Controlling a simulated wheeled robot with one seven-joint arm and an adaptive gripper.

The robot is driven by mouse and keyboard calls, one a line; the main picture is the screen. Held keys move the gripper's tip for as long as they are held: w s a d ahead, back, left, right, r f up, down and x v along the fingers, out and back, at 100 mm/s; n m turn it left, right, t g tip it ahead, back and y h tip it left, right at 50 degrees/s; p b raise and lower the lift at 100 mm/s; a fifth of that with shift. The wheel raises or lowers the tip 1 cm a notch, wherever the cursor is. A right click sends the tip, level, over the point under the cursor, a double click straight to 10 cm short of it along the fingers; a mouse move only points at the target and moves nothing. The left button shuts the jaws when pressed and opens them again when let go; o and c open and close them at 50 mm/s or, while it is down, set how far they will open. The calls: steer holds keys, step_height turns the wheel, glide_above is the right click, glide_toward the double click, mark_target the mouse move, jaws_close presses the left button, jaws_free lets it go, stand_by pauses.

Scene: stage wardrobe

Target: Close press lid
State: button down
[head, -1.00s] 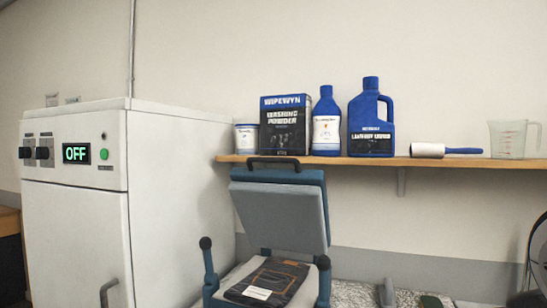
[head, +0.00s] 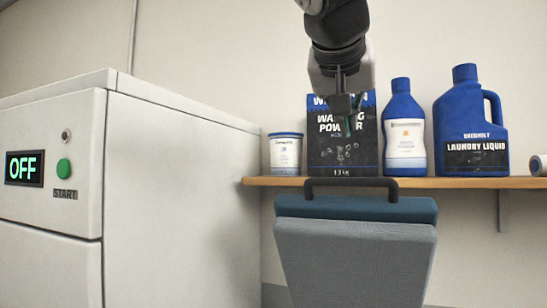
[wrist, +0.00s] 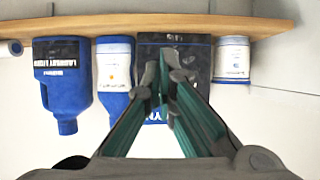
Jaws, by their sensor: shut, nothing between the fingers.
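The press lid (head: 350,262) is raised open, its grey padded face toward me and a blue back edge on top. Its black handle (head: 350,182) stands along the top edge, level with the shelf front. The press base is out of view below. My gripper (head: 342,108) hangs down from the top of the head view, above the handle and in front of the washing powder box. It is shut and empty, apart from the handle. In the wrist view, my gripper's fingers (wrist: 165,80) meet in front of the box.
A wooden shelf (head: 465,183) behind the lid holds a white tub (head: 286,154), a washing powder box (head: 330,160), a blue-capped bottle (head: 404,135), a laundry liquid jug (head: 470,125) and a roller (head: 538,165). A white machine (head: 150,170) reading OFF stands at left.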

steer(key=x, duration=0.9)
steer(key=shift+w+f, duration=0.15)
steer(key=shift+w, duration=0.15)
steer(key=shift+s+f, duration=0.15)
steer(key=shift+f, duration=0.15)
steer(key=shift+s+a+f, duration=0.3)
steer(key=shift+s+f, duration=0.3)
steer(key=shift+s, duration=0.2)
steer(key=shift+s+a+f, duration=0.15)
steer(key=shift+s+f, duration=0.25)
steer(key=shift+f, duration=0.1)
steer(key=shift+s+f, duration=0.1)
